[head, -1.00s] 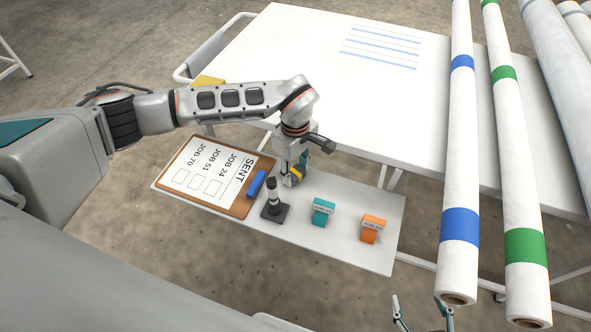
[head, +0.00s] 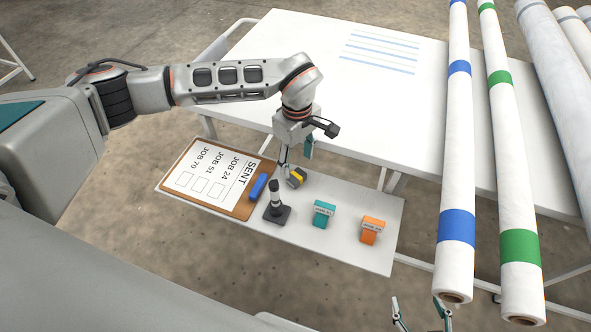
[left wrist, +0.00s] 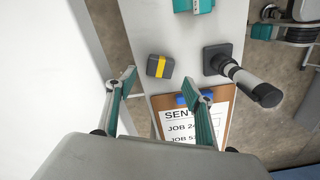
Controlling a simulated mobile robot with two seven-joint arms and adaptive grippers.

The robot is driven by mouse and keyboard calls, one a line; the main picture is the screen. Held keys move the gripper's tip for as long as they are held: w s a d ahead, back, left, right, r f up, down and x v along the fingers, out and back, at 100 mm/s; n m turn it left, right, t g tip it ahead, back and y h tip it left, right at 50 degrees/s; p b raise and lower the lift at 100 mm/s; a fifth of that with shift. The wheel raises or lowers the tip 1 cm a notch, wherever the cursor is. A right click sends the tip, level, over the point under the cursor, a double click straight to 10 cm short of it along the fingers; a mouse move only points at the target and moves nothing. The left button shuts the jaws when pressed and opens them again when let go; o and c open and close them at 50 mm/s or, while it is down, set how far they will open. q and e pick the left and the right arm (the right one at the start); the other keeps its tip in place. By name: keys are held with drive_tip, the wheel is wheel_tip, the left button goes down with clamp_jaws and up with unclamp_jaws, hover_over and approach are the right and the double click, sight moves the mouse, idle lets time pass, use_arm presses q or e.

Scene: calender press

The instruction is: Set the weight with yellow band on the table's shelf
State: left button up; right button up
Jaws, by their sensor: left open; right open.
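The weight with yellow band (head: 297,177) is a small dark grey block on the table's shelf (head: 340,246), near the shelf's back edge. In the left wrist view the weight (left wrist: 159,66) rests on the shelf, apart from the fingers. My left gripper (head: 295,155) is open and empty, just above the weight; its fingers (left wrist: 160,95) stand wide apart in the wrist view. My right gripper (head: 422,314) is open and empty at the bottom edge of the head view, below the rolls.
The white table (head: 330,80) is above and behind. Long rolls (head: 455,180) lie at the right.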

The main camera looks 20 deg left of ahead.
sight(296, 175)
use_arm(q)
wheel_tip(296, 175, up, 6)
drive_tip(key=shift+f+p, duration=0.15)
drive_tip(key=shift+p, duration=0.25)
use_arm(e)
drive_tip(key=shift+s, duration=0.2)
